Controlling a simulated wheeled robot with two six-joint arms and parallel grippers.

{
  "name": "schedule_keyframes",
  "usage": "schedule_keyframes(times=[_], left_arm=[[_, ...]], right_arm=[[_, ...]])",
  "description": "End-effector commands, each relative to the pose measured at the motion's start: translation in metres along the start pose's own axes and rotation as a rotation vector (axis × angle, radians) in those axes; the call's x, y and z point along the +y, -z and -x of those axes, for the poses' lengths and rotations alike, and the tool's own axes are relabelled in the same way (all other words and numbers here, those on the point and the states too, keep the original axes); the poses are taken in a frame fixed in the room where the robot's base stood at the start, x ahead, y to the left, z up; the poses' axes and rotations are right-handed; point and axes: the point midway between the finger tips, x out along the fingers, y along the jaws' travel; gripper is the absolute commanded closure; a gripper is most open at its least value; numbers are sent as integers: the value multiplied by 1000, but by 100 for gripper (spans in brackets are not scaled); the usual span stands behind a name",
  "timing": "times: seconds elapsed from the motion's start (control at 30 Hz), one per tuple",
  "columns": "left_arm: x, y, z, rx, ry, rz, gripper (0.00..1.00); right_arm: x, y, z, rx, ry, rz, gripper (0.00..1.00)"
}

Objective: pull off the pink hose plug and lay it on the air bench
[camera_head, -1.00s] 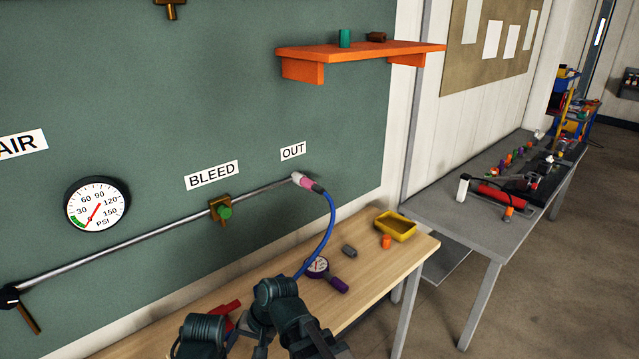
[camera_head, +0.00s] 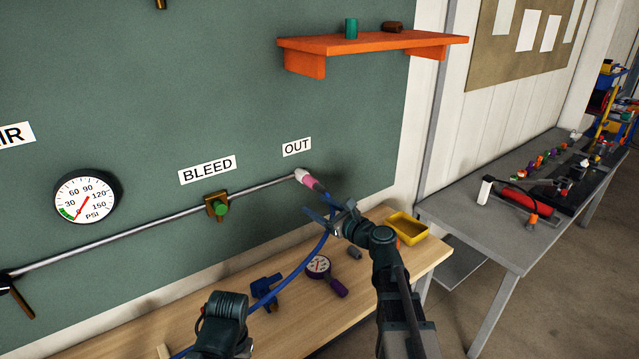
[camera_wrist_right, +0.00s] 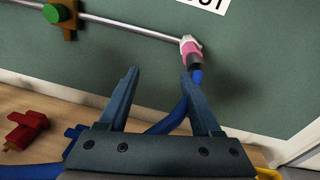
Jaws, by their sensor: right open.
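The pink hose plug (camera_head: 309,181) is on the end of the silver pipe under the OUT label. It also shows in the right wrist view (camera_wrist_right: 189,47). A blue hose (camera_head: 324,238) hangs from its dark collar and runs down to the lower left. My right gripper (camera_head: 319,203) is open, just below and right of the plug, and its fingers point toward the wall. In the wrist view its fingertips (camera_wrist_right: 158,72) are apart with nothing between them, and the plug is beyond the right finger. The wooden air bench (camera_head: 210,290) is below.
A blue fitting (camera_head: 265,287), a purple gauge (camera_head: 320,266), a grey cylinder (camera_head: 354,253) and a yellow tray (camera_head: 407,229) are on the bench. A brass bleed valve (camera_head: 216,206) is on the pipe. An orange shelf (camera_head: 370,43) juts out above.

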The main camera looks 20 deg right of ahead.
Motion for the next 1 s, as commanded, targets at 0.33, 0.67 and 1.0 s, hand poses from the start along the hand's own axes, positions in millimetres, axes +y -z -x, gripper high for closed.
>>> schedule_keyframes(times=[0.33,0.67,1.0], left_arm=[[0,0,1,0,0,0,100],[0,0,1,0,0,0,100],[0,0,1,0,0,0,100]], right_arm=[[-37,-8,9,-52,91,-150,30],[-37,-8,10,-54,93,-155,30],[-39,-8,-1,-53,91,-153,30]])
